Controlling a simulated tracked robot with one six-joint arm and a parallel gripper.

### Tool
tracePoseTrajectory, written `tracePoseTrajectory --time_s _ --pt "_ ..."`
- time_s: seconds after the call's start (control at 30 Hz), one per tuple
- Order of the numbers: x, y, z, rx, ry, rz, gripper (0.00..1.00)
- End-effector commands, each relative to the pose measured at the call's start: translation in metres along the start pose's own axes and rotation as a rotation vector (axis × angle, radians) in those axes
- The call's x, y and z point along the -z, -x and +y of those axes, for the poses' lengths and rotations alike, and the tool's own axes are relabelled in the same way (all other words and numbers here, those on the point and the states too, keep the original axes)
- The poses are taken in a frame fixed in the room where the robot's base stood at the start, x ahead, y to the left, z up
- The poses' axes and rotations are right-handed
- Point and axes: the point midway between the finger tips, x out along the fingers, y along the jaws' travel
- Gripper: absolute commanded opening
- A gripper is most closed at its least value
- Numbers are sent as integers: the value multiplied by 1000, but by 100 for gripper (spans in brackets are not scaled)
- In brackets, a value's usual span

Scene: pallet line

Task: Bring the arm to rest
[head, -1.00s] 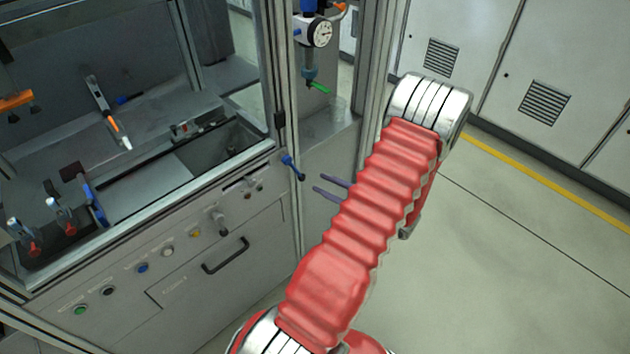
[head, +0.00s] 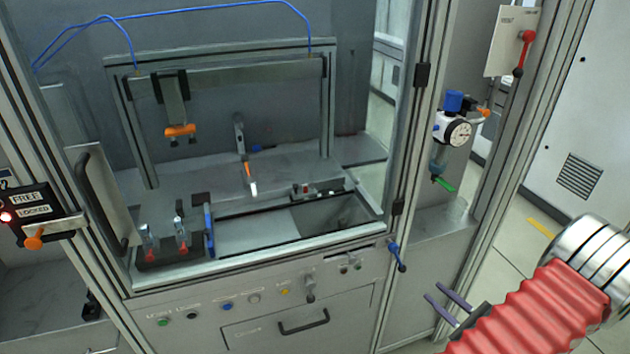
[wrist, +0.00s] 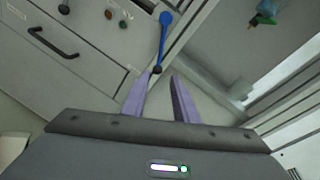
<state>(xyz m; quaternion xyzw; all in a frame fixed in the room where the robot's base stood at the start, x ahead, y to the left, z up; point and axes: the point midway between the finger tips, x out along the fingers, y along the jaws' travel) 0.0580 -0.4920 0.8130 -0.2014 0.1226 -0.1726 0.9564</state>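My gripper (head: 434,291) is at the lower right of the head view, in front of the cabinet's lower front, with its two thin purple fingers apart. In the wrist view my gripper (wrist: 158,82) shows a gap between the fingers with nothing held in it. My red-sleeved arm fills the lower right corner of the head view. A blue-handled lever (head: 397,257) on the cabinet is up and left of the fingertips. The lever also shows just beyond the fingertips in the wrist view (wrist: 164,38); I cannot tell the exact distance.
The machine cabinet (head: 190,335) has a row of buttons and a drawer handle (head: 303,322). A gauge (head: 458,133) with a green-handled valve hangs at its right post. A red-handled switch (head: 524,52) is further right. Open floor (head: 500,255) lies behind my arm.

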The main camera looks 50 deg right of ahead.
Motion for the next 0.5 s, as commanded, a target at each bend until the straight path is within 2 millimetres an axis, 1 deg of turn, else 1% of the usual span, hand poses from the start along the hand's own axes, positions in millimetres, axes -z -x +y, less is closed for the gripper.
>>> tracePoseTrajectory --time_s 0.23,0.33,0.43,0.5 --pt "0 -1 0 -2 1 -1 27" --pt "-4 -4 1 -14 7 -3 27" --pt "-15 -14 5 -56 28 -12 27" --pt "-28 -25 11 -105 54 -22 27"
